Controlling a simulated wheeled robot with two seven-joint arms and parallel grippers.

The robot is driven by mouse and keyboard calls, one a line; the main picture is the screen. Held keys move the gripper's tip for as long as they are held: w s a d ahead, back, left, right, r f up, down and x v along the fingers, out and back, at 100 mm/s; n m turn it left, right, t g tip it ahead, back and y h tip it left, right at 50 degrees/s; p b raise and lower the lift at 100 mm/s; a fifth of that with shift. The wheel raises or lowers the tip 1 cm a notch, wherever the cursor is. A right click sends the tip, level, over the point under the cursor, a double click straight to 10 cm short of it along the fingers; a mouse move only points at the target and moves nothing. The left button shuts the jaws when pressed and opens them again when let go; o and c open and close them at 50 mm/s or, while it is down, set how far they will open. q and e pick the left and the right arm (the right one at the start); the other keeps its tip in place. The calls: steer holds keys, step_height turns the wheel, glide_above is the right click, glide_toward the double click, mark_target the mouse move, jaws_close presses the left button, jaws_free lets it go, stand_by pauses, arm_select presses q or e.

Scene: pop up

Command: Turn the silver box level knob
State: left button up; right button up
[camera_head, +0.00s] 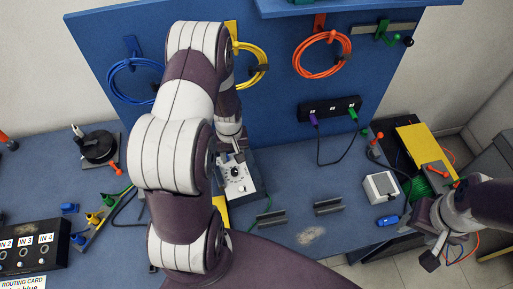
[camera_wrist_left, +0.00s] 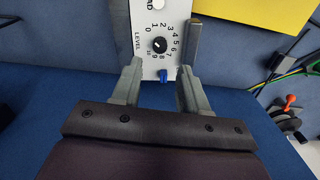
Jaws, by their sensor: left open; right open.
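The silver box (camera_head: 243,192) stands near the middle of the bench with its pale panel showing; it also shows in the left wrist view (camera_wrist_left: 152,70). Its black level knob (camera_wrist_left: 160,45) is round, with a white mark and a number scale around it. The knob is small in the head view (camera_head: 235,172). My left gripper (camera_wrist_left: 158,48) is open, its fingers on either side of the panel, with the knob between them and no clear contact. In the head view my left arm partly hides the box. My right gripper (camera_head: 434,235) is open at the right, away from the box.
A blue jack (camera_wrist_left: 164,76) sits below the knob. A yellow sheet (camera_wrist_left: 252,14) lies beside the box. Two grey brackets (camera_head: 328,206) and a small white box (camera_head: 381,187) are to the right. A black input panel (camera_head: 30,246) is at the left. Cable coils hang on the blue backboard (camera_head: 275,70).

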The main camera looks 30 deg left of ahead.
mark_target(234, 170)
arm_select(q)
steer(key=shift+w+f, duration=0.1)
steer(key=shift+w, duration=0.05)
steer(key=shift+f+b, duration=0.4)
steer(key=shift+b, duration=0.1)
step_height(234, 170, down, 8)
steer(key=b, duration=0.7)
steer(key=shift+a+f, duration=0.1)
steer(key=shift+f, duration=0.05)
steer(key=shift+c, duration=0.3)
steer(key=shift+r, duration=0.3)
steer(key=c, duration=0.5)
steer(key=shift+c, duration=0.3)
